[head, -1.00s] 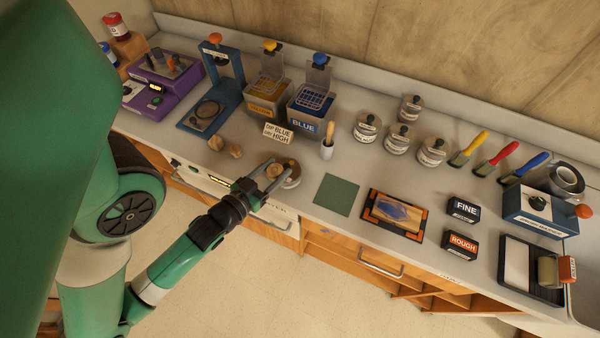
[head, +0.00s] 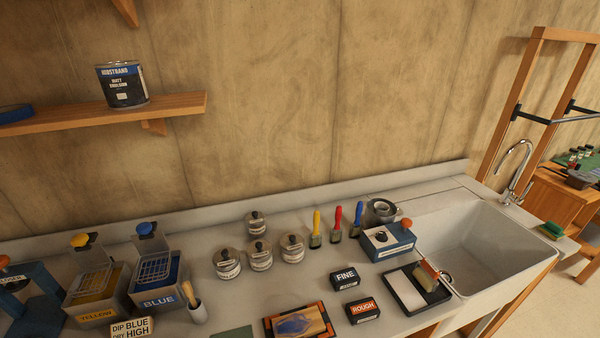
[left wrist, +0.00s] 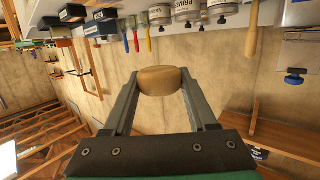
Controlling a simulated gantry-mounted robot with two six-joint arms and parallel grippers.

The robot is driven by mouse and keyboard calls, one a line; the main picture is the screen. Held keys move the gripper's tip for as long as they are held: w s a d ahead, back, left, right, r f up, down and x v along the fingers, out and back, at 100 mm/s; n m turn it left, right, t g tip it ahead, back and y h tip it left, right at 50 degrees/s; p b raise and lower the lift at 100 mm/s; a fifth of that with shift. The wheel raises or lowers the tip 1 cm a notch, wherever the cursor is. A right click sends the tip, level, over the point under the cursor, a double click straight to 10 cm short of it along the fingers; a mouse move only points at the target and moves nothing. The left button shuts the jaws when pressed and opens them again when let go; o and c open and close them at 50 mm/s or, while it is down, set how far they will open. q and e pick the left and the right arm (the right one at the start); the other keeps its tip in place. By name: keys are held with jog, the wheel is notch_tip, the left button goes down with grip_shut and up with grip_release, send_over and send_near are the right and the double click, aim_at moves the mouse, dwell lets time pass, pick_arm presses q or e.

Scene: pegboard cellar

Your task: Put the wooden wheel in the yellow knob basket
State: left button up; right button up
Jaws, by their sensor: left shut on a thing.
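The yellow knob basket (head: 98,284) stands at the left of the counter in the head view, a wire basket in a bin labelled YELLOW with a yellow knob above it. In the left wrist view my left gripper (left wrist: 160,84) is shut on the wooden wheel (left wrist: 160,80), a tan round piece between its fingertips. The left gripper does not show in the head view. My right gripper is in neither view now.
A matching bin labelled BLUE (head: 158,297) stands right beside the yellow one. Lidded jars (head: 228,264) stand right of the bins, and a sink (head: 490,245) is at the right.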

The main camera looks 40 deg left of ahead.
pick_arm(q)
jog(key=w+d+f+m+t+h, duration=0.1)
jog(key=w+d+f+m+h, duration=0.1)
jog(key=w+d+h, duration=0.3)
jog(key=w+d+f+m+h, duration=0.1)
jog(key=w+d+f+m, duration=0.2)
jog(key=d, duration=0.4)
notch_tip(320, 180, up, 20)
jog(key=s+p, duration=0.1)
jog(key=p, duration=2.5)
jog(key=shift+a, duration=0.15)
